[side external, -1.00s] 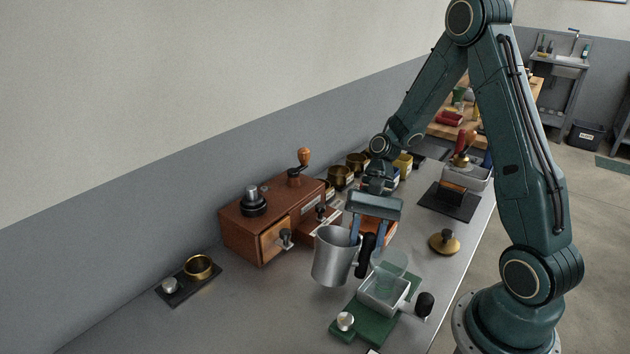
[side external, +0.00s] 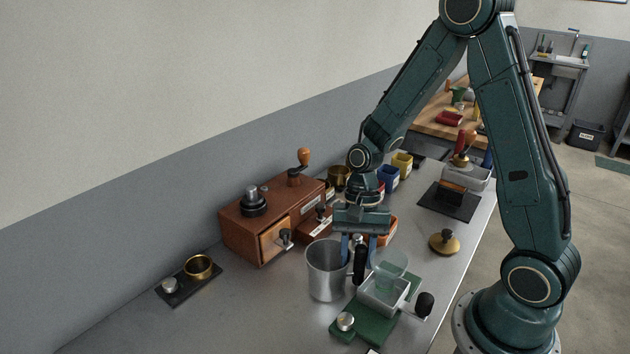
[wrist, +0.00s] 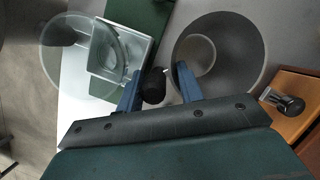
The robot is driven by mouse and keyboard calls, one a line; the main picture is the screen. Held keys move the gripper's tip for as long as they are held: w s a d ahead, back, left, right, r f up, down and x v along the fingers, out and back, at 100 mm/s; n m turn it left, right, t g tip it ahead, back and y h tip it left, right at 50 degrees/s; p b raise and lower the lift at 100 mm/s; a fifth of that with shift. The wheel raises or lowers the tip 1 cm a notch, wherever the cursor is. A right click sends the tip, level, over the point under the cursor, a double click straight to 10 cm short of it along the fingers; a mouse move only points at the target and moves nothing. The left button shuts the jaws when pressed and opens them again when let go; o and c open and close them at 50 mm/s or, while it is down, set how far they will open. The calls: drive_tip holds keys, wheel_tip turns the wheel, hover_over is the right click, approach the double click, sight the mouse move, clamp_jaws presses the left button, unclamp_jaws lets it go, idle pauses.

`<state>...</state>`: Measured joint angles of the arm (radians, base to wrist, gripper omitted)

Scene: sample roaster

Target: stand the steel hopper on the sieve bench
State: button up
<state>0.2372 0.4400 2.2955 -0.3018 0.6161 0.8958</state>
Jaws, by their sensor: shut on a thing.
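The steel hopper (side external: 323,280) is a grey metal cup with a black upright handle (side external: 360,264) on its right side. My gripper (side external: 359,258) points down and is shut on this handle, one blue finger on each side. The hopper is upright, close over or on the grey metal bench (side external: 240,318); I cannot tell if its base touches. In the wrist view the open mouth of the hopper (wrist: 218,62) lies right of my gripper (wrist: 157,88), and its inside looks empty. No label shows which surface is the sieve bench.
A clear-lidded tray (side external: 385,296) on a green base stands just right of the hopper. A wooden drawer box (side external: 262,225) stands behind left. A brass ring on a dark plate (side external: 190,284) lies at left. The bench's front left is clear.

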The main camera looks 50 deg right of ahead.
drive_tip(key=shift+f, duration=0.25)
drive_tip(key=o, duration=0.9)
drive_tip(key=shift+r, duration=0.1)
drive_tip(key=v, duration=1.2)
